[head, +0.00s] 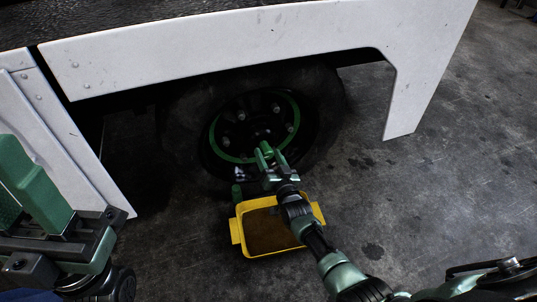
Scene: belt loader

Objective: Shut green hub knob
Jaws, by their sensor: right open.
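The wheel hub (238,141) is dark, with a green ring (294,108) and several bright studs, inside a black tyre (190,120) under the white bodywork. I cannot pick out a separate green knob; the lower middle of the hub is partly hidden by my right gripper. My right gripper (266,155) is open, its green fingers pointing at the lower hub. I cannot tell whether they touch anything. My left gripper (40,190) is large and close at the left edge, away from the wheel; its jaw opening is not clear.
A yellow tray (237,231) with brown contents sits on the floor below the wheel, under my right forearm. A small dark green object (237,192) stands by its back left corner. White body panels (215,45) overhang the wheel. The concrete floor (460,160) at right is clear.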

